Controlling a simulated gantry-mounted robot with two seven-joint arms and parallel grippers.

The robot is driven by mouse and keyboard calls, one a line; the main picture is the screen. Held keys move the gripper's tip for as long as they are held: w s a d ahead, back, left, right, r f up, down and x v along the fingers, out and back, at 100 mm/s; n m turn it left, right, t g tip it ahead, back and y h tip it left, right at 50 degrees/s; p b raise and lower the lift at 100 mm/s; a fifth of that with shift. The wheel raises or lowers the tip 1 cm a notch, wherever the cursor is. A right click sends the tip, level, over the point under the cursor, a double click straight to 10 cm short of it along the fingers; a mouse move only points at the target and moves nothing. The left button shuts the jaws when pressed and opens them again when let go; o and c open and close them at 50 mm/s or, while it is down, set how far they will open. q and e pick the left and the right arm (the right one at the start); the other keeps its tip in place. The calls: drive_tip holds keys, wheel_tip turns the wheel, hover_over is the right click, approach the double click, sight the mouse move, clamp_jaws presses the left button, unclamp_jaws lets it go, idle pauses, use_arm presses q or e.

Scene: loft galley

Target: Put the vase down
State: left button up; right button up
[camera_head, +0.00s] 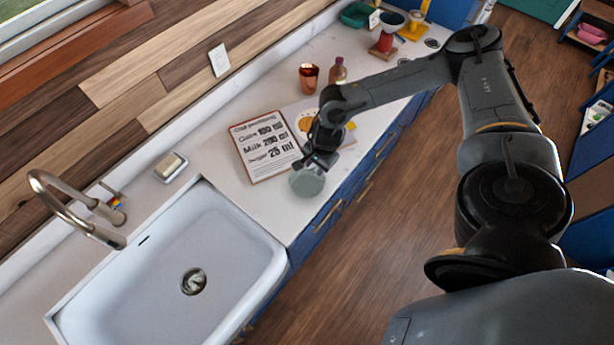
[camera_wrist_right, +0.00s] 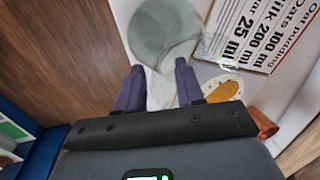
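The vase (camera_head: 307,183) is a grey-green, partly see-through round vessel near the counter's front edge, by the lower right corner of the recipe card. In the right wrist view the vase (camera_wrist_right: 165,32) shows just past my fingertips. My right gripper (camera_head: 318,163) reaches in from the right. In its wrist view its two dark fingers (camera_wrist_right: 160,68) stand a little apart with the vase's near end between their tips; it looks shut on the vase. I cannot tell whether the vase's base touches the counter. My left gripper is not in view.
The recipe card (camera_head: 265,146) lies on the white counter (camera_head: 235,205) beside the vase. A copper cup (camera_head: 309,78) and a brown bottle (camera_head: 338,71) stand behind. The sink (camera_head: 165,275) is at the lower left. The counter edge drops to a wooden floor (camera_head: 400,225).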

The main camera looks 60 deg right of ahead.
drive_tip(key=shift+f, duration=0.25)
clamp_jaws()
idle(1.3)
